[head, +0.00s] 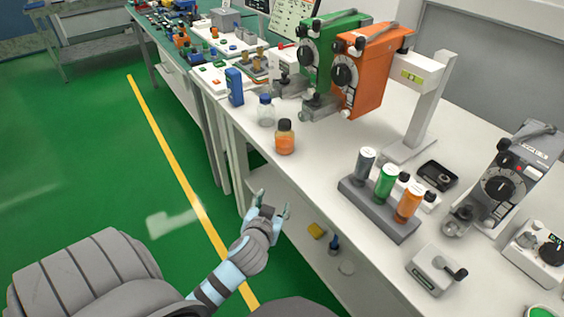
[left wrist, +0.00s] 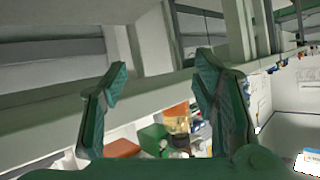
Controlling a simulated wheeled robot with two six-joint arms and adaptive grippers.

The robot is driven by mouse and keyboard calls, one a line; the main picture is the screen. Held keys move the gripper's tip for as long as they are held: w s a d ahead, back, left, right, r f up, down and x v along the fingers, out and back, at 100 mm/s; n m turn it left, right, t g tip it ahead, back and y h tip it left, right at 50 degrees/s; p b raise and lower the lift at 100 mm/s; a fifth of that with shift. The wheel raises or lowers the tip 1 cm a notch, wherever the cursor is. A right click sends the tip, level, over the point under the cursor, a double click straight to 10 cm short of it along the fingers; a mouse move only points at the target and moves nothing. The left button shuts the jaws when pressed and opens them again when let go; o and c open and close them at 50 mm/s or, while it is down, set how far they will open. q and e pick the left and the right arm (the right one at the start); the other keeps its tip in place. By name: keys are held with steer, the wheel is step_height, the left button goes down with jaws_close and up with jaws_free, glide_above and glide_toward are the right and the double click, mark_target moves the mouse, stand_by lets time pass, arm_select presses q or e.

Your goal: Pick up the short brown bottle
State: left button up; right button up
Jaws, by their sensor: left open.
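The short brown bottle (head: 285,137) stands upright near the front edge of the white worktop in the head view. It has a dark cap and an orange-brown body. My left gripper (head: 272,202) is open and empty, below the bottle in the picture and apart from it, by the front side of the bench. In the left wrist view the two green fingers (left wrist: 160,88) are spread with nothing held between them. I cannot make out the bottle in the left wrist view. My right gripper is not in view.
A clear bottle with a blue cap (head: 266,110) stands behind the brown bottle, near a blue box (head: 234,86). Green (head: 328,50) and orange (head: 372,68) vaporizers stand farther back. A grey rack (head: 376,212) holds three cylinders to the right. The worktop between bottle and rack is clear.

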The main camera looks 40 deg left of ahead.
mark_target(284, 126)
arm_select(q)
steer(key=w+a+r+n+t+y+b, duration=0.1)
steer(key=w+r+t, duration=0.1)
steer(key=r, duration=0.5)
steer(key=w+a+r+n+t+y, duration=0.1)
steer(key=w+r+n+t+y, duration=0.1)
steer(key=r, duration=0.5)
steer(key=x, duration=0.8)
steer(key=r+x, duration=0.1)
steer(key=x, duration=0.3)
steer(key=shift+w, duration=0.45)
steer(key=shift+s, duration=0.1)
jaws_close()
